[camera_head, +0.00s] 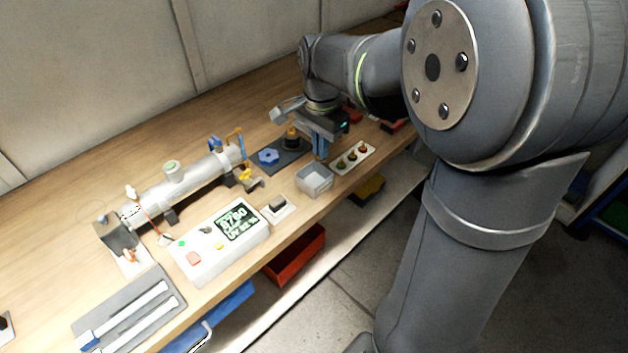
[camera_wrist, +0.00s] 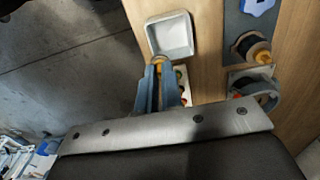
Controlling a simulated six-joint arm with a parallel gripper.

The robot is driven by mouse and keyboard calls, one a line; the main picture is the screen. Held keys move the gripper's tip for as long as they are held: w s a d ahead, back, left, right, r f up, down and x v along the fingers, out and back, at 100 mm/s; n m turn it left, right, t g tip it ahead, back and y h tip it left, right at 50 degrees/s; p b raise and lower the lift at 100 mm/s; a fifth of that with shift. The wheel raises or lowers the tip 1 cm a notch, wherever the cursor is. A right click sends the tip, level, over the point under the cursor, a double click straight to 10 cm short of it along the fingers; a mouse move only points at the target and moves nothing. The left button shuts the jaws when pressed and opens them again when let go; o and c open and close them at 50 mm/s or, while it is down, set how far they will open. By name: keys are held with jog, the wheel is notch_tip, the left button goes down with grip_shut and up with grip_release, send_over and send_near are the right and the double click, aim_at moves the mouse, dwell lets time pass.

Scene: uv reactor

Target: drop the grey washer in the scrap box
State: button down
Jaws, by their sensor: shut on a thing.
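My gripper (camera_head: 322,156) points down over the bench, just behind a small grey open box (camera_head: 314,184), likely the scrap box. In the wrist view my gripper (camera_wrist: 159,66) has its blue-grey fingers close together at the near edge of the box (camera_wrist: 171,37). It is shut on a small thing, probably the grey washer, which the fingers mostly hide. The box looks empty in the wrist view. The fingertips appear beside the box rim, not over its middle; their height above the bench is unclear.
A dark mat (camera_head: 271,154) with a blue knob-like part (camera_head: 268,157) lies behind the box. A strip of coloured buttons (camera_head: 352,158) is close on its right. A steel reactor tube (camera_head: 190,182) and a display unit (camera_head: 220,240) stand left. The bench front edge is near.

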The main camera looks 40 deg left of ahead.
aim_at(320, 165)
jog(key=shift+f, duration=2.95)
jog(key=c, duration=1.5)
grip_release()
notch_tip(320, 165, up, 17)
jog(key=shift+r, duration=0.2)
